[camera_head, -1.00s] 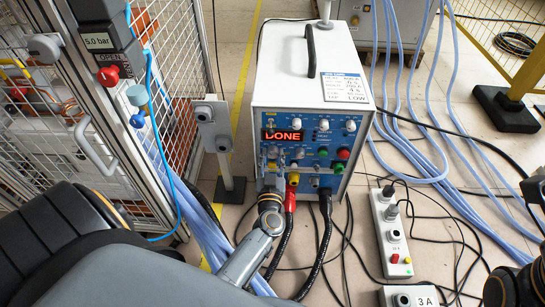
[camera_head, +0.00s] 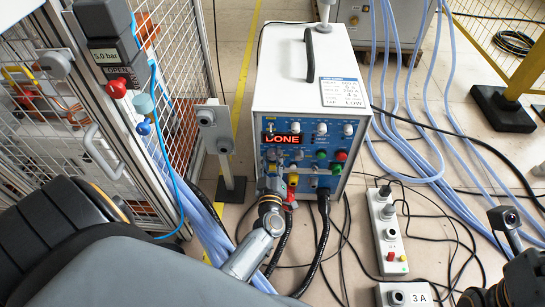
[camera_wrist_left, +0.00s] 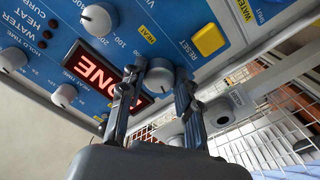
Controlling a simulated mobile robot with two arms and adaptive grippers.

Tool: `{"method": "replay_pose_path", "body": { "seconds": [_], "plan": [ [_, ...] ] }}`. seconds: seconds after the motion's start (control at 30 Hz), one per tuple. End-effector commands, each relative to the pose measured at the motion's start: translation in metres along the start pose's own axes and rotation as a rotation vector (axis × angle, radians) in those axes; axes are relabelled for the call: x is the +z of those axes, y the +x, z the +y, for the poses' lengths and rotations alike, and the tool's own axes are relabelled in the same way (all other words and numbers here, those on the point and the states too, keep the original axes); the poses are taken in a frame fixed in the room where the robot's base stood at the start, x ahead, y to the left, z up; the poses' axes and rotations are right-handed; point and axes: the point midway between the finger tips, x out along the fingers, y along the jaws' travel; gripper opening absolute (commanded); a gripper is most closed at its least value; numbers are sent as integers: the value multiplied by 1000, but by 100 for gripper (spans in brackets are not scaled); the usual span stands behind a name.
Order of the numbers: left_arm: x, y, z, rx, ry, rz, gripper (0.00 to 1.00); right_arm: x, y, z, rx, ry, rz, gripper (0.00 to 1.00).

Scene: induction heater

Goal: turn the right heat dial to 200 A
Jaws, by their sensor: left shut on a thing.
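The heater (camera_head: 290,80) is a white box with a blue front panel of knobs and buttons. My left gripper (camera_head: 270,172) is at the lower left of this panel. In the left wrist view, its two fingers (camera_wrist_left: 166,88) are closed around a grey dial (camera_wrist_left: 160,74) beside the word HEAT. Another light knob (camera_wrist_left: 98,18) sits apart, at the upper left. The dial's pointer cannot be read. The red display (camera_head: 283,138) reads DONE. It also shows in the wrist view (camera_wrist_left: 92,72), partly behind a finger. Part of my right arm shows at the lower right; its jaws are unclear.
A wire-mesh cage (camera_head: 170,60) with a pressure gauge stands at the left. A grey post (camera_head: 215,135) is beside the heater. A power box (camera_head: 388,230) stands on the floor at the right. Blue hoses (camera_head: 395,110) and black cables cross the floor.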

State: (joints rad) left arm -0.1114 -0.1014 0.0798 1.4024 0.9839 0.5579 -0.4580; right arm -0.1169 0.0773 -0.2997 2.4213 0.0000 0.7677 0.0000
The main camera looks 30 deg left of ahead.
Motion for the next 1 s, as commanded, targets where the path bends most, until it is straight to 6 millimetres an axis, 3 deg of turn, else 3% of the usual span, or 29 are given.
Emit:
{"method": "replay_pose_path", "body": {
  "seconds": [0.3,0.87,0.9,1.0],
  "plan": [
    [0,0,1,0,-136,0,1,0,-2,0,7,2,-16,40],
    [0,0,1,1,-165,1,1,0,-2,0,7,3,-14,40],
    [0,0,1,1,-165,1,41,0,-2,0,7,3,-14,40],
    [0,0,0,0,-165,1,56,0,-2,0,7,3,-15,40]
  ]
}}
